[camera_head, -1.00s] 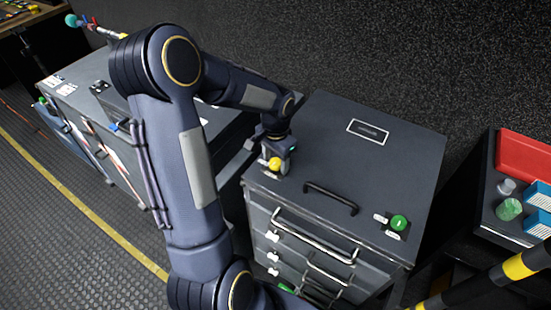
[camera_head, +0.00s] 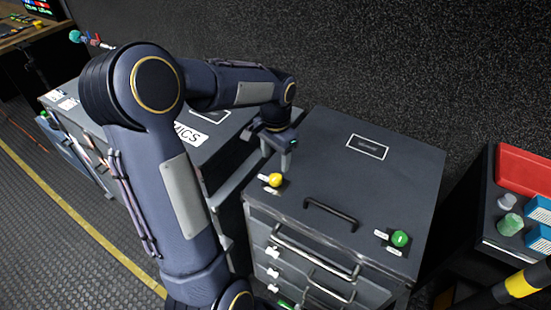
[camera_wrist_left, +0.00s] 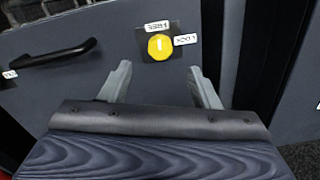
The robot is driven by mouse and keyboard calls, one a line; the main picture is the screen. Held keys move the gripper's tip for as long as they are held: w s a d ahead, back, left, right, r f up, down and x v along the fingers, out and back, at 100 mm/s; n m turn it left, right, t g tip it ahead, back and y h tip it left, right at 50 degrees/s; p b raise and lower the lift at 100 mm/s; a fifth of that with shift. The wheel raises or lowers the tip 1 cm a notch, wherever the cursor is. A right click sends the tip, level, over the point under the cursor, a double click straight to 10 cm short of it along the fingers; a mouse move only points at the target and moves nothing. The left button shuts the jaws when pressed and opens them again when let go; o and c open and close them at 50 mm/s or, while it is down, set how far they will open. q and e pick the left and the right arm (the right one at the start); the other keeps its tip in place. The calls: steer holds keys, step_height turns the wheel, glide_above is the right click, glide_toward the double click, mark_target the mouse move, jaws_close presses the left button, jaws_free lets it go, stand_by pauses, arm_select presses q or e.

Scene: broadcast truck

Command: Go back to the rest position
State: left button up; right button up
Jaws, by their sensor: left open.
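My left gripper (camera_head: 285,150) is above the left edge of a grey drawer cabinet (camera_head: 385,180), a little behind the yellow knob (camera_head: 276,180). In the left wrist view its two fingers (camera_wrist_left: 160,85) are spread apart with nothing between them. The yellow knob (camera_wrist_left: 160,46) shows beyond the fingertips in that view, apart from them, with small white labels beside it. A green knob (camera_head: 400,238) sits at the cabinet's front right corner. My right gripper is in neither view.
A black handle (camera_head: 330,214) lies on the cabinet top. Drawers with bar handles (camera_head: 315,252) are on its front. Another grey case (camera_head: 198,128) stands left, behind my arm. A dark stand with a red tray (camera_head: 522,168) is at right. Striped bar (camera_head: 520,284) at lower right.

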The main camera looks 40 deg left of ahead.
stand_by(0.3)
arm_select(q)
steer(key=s+d+r+n+t+h, duration=0.1)
steer(key=s+d+r+t+h, duration=0.1)
steer(key=s+d, duration=0.5)
steer(key=s+d+r+n+t+h, duration=0.1)
steer(key=s+d+r+n+t, duration=0.1)
steer(key=s+d, duration=0.5)
steer(key=s+r+t, duration=0.1)
steer(key=s, duration=0.3)
steer(key=shift+r+n+t+h, duration=0.3)
steer(key=shift+r+h, duration=0.05)
steer(key=shift+h, duration=0.05)
steer(key=shift+s+d, duration=0.1)
